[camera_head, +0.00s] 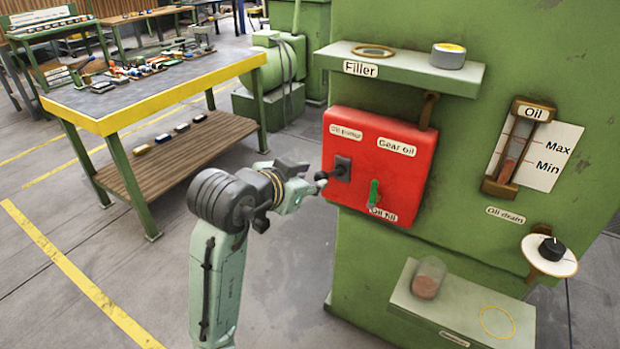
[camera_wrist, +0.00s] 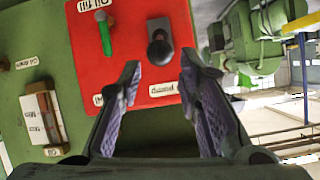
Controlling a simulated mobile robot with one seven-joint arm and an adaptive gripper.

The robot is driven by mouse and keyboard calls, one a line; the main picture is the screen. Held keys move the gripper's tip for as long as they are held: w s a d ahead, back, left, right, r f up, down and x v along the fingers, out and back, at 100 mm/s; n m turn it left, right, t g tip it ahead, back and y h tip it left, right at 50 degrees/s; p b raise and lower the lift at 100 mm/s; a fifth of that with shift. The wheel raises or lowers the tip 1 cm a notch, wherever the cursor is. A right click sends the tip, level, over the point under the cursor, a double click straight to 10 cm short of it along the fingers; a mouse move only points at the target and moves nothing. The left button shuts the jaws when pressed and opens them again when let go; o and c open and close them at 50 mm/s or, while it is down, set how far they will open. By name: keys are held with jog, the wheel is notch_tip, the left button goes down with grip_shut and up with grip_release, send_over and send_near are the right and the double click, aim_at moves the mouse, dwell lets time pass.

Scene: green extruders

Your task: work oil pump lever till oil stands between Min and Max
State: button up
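The red pump box (camera_head: 400,180) is on the front of the green machine. A black lever or knob (camera_head: 341,168) sits under its "Oil pump" label; it also shows in the wrist view (camera_wrist: 159,48). A green lever (camera_head: 373,194) stands above the "Oil fill" label; the wrist view shows it too (camera_wrist: 104,36). My gripper (camera_head: 319,181) is just left of the black lever. In the wrist view its fingers (camera_wrist: 161,66) are apart, with the black lever ahead of the gap and nothing held. The oil gauge (camera_head: 513,148) has Max and Min marks; its exact level is unclear.
A shelf (camera_head: 408,70) with a filler ring (camera_head: 373,51) and a lid (camera_head: 448,56) overhangs the box. Below right are a lower ledge (camera_head: 455,310) with a cup (camera_head: 429,277) and the drain knob (camera_head: 551,249). A workbench (camera_head: 150,95) stands left; floor between is clear.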

aim_at(334, 171)
jog(key=shift+d+f+t+h+b, duration=0.15)
jog(key=shift+d+t+h+b, duration=0.15)
jog(key=shift+d+h+b, duration=0.55)
jog(key=w+d+f+t+h+b, duration=0.1)
jog(key=w, duration=0.1)
jog(key=w+d+f+t+b, duration=0.1)
jog(key=w, duration=0.2)
jog(key=w+d+f+t+h+b, duration=0.1)
jog(key=w+d, duration=0.1)
jog(key=w, duration=0.1)
jog(key=shift+w+f+m+h, duration=0.1)
jog(key=shift+f+m+h, duration=0.15)
jog(key=shift+m+h, duration=0.15)
jog(key=shift+w+d+f, duration=0.1)
jog(key=shift+w+d, duration=0.25)
jog(key=shift+w, duration=0.1)
jog(key=shift+c, duration=0.5)
grip_shut()
